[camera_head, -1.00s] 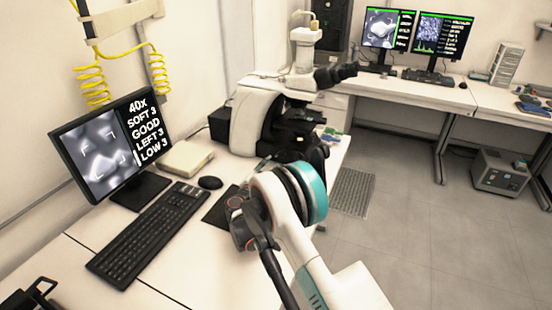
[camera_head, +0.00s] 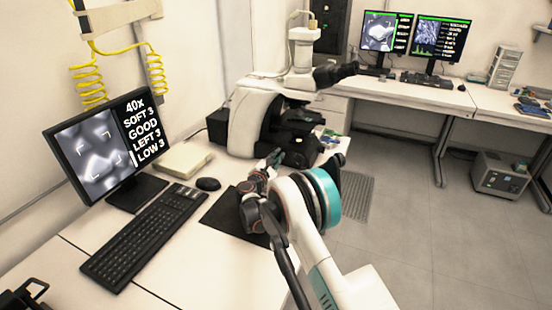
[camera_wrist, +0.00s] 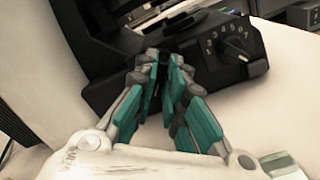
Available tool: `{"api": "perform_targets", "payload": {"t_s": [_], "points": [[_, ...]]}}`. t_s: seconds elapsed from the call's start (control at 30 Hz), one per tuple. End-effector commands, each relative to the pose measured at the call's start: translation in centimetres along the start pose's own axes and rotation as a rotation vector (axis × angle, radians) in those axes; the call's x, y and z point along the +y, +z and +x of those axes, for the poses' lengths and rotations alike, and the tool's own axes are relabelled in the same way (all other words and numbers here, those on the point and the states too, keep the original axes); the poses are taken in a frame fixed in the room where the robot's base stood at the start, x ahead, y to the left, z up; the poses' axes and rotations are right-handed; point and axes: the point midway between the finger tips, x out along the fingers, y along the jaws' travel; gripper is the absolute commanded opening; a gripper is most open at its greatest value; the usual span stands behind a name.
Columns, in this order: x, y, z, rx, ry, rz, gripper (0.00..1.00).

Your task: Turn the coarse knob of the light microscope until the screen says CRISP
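The light microscope (camera_head: 258,122) stands on the bench, white with a black stage and base. Its screen (camera_head: 98,150) at left reads 40x, SOFT 3, GOOD, LEFT 3, LOW 3, with a blurred grey picture. My gripper (camera_head: 272,160) is in front of the microscope's base, at its near side. In the wrist view the teal fingers (camera_wrist: 166,62) are close together with a narrow gap; I see nothing held between them. They point at the dark base. A numbered dial with a small knob (camera_wrist: 236,50) shows right of the fingertips. I cannot make out the coarse knob for certain.
A keyboard (camera_head: 145,235), a mouse (camera_head: 208,184) and a dark mat (camera_head: 222,215) lie on the near bench. A pale box (camera_head: 184,159) stands behind the mouse. Open floor (camera_head: 390,240) lies to the right. Two more monitors (camera_head: 388,32) stand on the far bench.

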Motion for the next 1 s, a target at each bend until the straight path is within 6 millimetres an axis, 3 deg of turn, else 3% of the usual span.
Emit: {"api": "perform_targets", "payload": {"t_s": [0.6, 0.7, 1.0], "points": [[-0.05, -0.04, -0.03, -0.001, -0.001, 0.064, 0.00], [-0.06, -0.04, -0.03, -0.001, -0.001, 0.063, 0.27], [-0.02, -0.03, -0.03, 0.000, 0.000, 0.063, 0.29]]}}
